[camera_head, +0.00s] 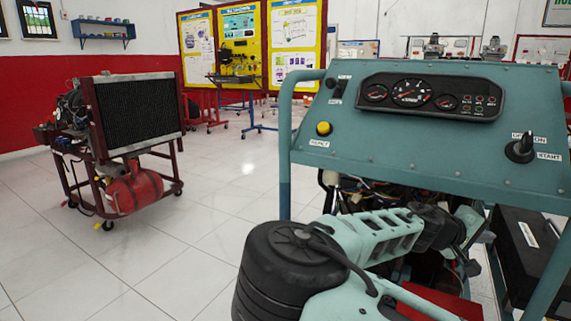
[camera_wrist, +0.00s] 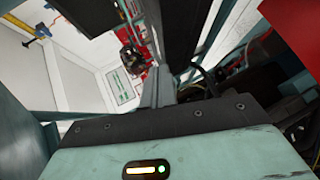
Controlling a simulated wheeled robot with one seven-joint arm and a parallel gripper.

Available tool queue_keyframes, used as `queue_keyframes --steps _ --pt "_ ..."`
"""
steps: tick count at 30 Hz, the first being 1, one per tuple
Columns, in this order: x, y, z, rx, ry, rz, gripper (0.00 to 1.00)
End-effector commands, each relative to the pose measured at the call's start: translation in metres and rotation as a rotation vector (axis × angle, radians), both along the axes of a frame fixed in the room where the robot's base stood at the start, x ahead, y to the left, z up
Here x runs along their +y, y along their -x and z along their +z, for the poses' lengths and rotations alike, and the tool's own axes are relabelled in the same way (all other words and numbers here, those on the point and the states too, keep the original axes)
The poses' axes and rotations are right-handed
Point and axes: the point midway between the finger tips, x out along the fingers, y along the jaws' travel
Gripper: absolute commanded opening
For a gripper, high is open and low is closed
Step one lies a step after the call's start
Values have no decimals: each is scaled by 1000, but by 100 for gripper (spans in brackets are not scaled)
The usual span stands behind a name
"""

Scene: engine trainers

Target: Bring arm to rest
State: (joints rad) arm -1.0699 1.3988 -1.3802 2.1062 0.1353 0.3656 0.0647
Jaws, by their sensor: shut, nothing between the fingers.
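My arm reaches from the bottom of the head view to the right, with its pale green link and black joint in front of the teal engine trainer (camera_head: 440,135). My gripper (camera_head: 468,262) is below the trainer's sloped panel, close to the engine parts under it; I cannot tell whether it touches them. In the wrist view my gripper (camera_wrist: 157,88) shows as grey fingers brought together, with nothing held. The trainer's panel carries a gauge cluster (camera_head: 430,97), a yellow button (camera_head: 324,128) and a black start switch (camera_head: 521,148).
A teal frame post (camera_head: 285,180) stands left of my arm. A radiator trainer (camera_head: 135,115) on a wheeled red frame, with a red tank (camera_head: 135,188), stands at left. Yellow display boards (camera_head: 240,45) stand behind. The white tiled floor (camera_head: 215,180) between is clear.

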Motion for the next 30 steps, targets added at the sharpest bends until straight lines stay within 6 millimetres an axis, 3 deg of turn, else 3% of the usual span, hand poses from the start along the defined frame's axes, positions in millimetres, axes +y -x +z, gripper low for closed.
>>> queue_keyframes --steps 6,11,14,18,23,26,30 --pt "-2 27 -42 68 -143 -67 0" --pt "12 54 -81 141 -299 -118 0" --pt "33 77 -108 203 -432 -150 0" --pt "89 113 -136 310 -667 -164 0" --pt "165 148 -133 420 -908 -110 0" --pt "210 167 -115 479 -1032 -40 0" --pt "261 195 -75 542 -1160 100 0"
